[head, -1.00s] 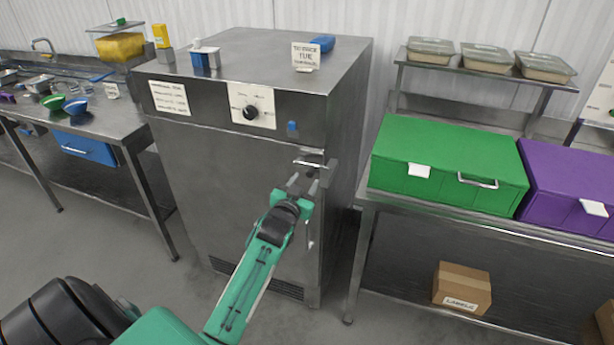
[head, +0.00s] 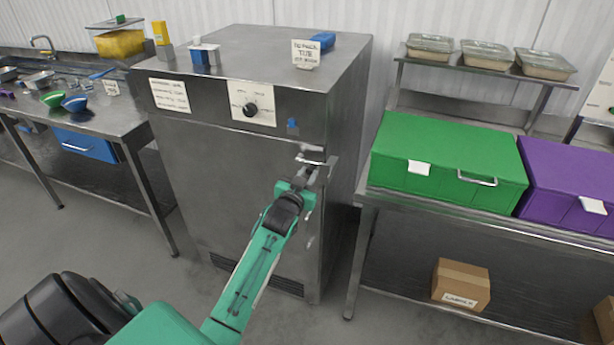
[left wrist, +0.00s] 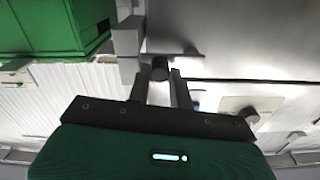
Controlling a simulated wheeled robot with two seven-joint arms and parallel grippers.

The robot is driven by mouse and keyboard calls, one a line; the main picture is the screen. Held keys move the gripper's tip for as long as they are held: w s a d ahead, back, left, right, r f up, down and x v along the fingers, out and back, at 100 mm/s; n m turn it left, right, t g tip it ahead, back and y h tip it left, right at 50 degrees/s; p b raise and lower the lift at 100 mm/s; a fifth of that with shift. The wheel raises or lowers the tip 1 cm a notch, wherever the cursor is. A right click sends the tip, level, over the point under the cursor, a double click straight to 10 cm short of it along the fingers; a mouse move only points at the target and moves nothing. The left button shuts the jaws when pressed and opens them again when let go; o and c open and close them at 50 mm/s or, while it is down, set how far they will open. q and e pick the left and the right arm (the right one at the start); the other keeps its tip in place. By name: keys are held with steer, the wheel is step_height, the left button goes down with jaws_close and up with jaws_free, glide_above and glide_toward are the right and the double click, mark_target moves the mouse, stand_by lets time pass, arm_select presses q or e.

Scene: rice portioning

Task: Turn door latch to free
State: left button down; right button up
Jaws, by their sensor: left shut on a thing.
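The steel cabinet (head: 225,190) stands in the middle of the head view with its door closed. Its metal door latch (head: 311,158) is near the top right edge of the door. My left gripper (head: 317,172) is at the latch, shut on it. In the left wrist view the two fingers of my left gripper (left wrist: 160,82) stand either side of a dark round part of the latch (left wrist: 160,68). The fingers partly hide the latch in the head view. My right gripper is in no view.
A green box (head: 445,150) and a purple box (head: 570,185) sit on the steel table at the right. A cardboard box (head: 461,284) lies on its lower shelf. A steel bench (head: 105,122) with bowls stands at the left. The floor before the cabinet is clear.

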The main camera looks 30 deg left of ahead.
mark_target(302, 164)
arm_select(q)
steer(key=shift+r, duration=0.15)
steer(key=shift+r+n+p, duration=0.25)
steer(key=shift+n+p, duration=0.25)
steer(key=shift+n, duration=0.2)
steer(key=a+r+n+p, duration=0.2)
steer(key=n+p, duration=0.1)
steer(key=n, duration=0.5)
steer(key=s+a+r+n+p, duration=0.1)
steer(key=a+r+n+p, duration=0.1)
steer(key=n, duration=0.7)
steer(key=shift+a+p, duration=0.55)
steer(key=shift+p, duration=0.65)
steer(key=shift+s+r, duration=0.1)
steer(key=shift+s, duration=0.05)
